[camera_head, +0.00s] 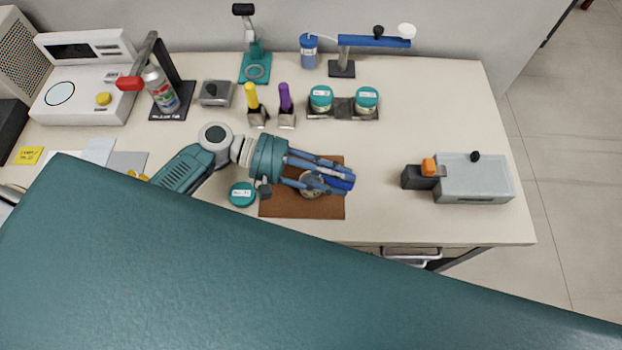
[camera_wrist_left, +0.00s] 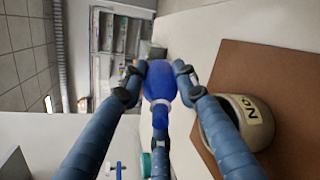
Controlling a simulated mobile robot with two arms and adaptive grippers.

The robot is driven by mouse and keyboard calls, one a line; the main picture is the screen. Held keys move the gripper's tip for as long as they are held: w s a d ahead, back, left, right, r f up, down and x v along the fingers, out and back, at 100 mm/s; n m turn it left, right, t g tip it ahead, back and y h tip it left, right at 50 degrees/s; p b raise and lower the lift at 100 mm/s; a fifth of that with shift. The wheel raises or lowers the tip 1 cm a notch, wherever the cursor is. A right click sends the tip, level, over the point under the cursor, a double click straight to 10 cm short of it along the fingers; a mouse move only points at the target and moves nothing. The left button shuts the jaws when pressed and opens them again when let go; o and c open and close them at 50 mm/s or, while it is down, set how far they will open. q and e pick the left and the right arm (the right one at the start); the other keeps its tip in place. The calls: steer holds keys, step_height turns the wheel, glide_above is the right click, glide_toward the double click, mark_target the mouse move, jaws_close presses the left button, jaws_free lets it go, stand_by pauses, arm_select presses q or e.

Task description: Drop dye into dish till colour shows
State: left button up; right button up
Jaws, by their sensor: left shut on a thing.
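My left gripper (camera_head: 335,177) reaches in from the left over the brown mat (camera_head: 280,206). It is shut on a blue dropper bulb (camera_head: 341,181), which also shows between the fingertips in the left wrist view (camera_wrist_left: 160,82). A round, pale dish (camera_head: 311,186) with a label sits on the mat, partly hidden beneath the fingers. In the left wrist view the dish (camera_wrist_left: 240,112) is to the right of the dropper, beside the right finger. The dropper's tip and the dish's contents cannot be made out. My right gripper is not in view.
A teal lid (camera_head: 242,194) lies at the mat's left edge. Behind stand yellow (camera_head: 252,102) and purple (camera_head: 286,102) topped items, two teal-lidded jars (camera_head: 321,98) and a blue cup (camera_head: 308,52). A grey box (camera_head: 474,180) stands right. Table between mat and box is clear.

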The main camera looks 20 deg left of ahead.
arm_select(q)
steer(key=shift+r+h+b, duration=0.25)
steer(key=shift+h+b, duration=0.35)
steer(key=shift+b, duration=0.15)
stand_by(0.6)
